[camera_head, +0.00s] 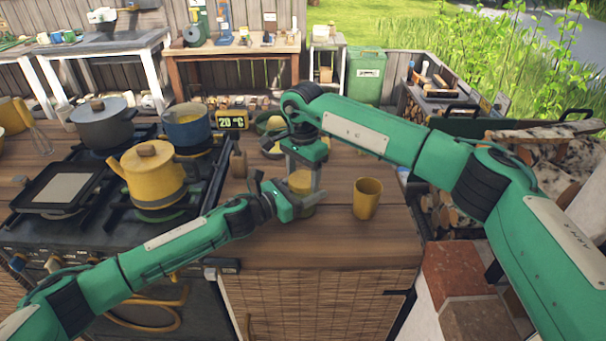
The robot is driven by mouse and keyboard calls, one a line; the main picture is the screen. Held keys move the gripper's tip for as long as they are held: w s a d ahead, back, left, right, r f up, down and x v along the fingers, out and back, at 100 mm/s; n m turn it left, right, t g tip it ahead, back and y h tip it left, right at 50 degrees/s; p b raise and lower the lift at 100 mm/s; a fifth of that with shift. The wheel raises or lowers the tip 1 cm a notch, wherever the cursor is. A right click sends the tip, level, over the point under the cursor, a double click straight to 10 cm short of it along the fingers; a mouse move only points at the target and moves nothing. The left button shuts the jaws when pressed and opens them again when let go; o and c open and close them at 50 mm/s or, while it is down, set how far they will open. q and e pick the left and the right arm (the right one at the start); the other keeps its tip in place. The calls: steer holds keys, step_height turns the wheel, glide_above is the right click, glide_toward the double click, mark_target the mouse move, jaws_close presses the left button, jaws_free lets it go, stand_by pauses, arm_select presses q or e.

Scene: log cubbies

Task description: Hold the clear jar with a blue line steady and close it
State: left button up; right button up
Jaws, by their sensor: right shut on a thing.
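The jar (302,183) stands upright on the wooden counter (345,245), mostly covered by my two grippers. A yellowish part of it shows; its blue line cannot be made out. My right gripper (303,190) comes down from above and is shut on the top part of the jar. I cannot tell whether its fingers hold a lid or the jar's wall. My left gripper (296,206) reaches in low from the left, at the jar's lower side. Its fingers are too small and overlapped to show whether they grip the jar.
A yellow cup (367,198) stands close on the right. The stove at left carries a yellow kettle (153,176), a blue pot (187,126), a grey pot (103,122) and a flat pan (62,189). A bowl (270,123) lies behind my grippers. The front counter is clear.

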steer(key=m, duration=1.2)
steer(key=o, duration=1.1)
steer(key=shift+a, duration=0.1)
steer(key=shift+s, duration=0.15)
steer(key=shift+r, duration=2.3)
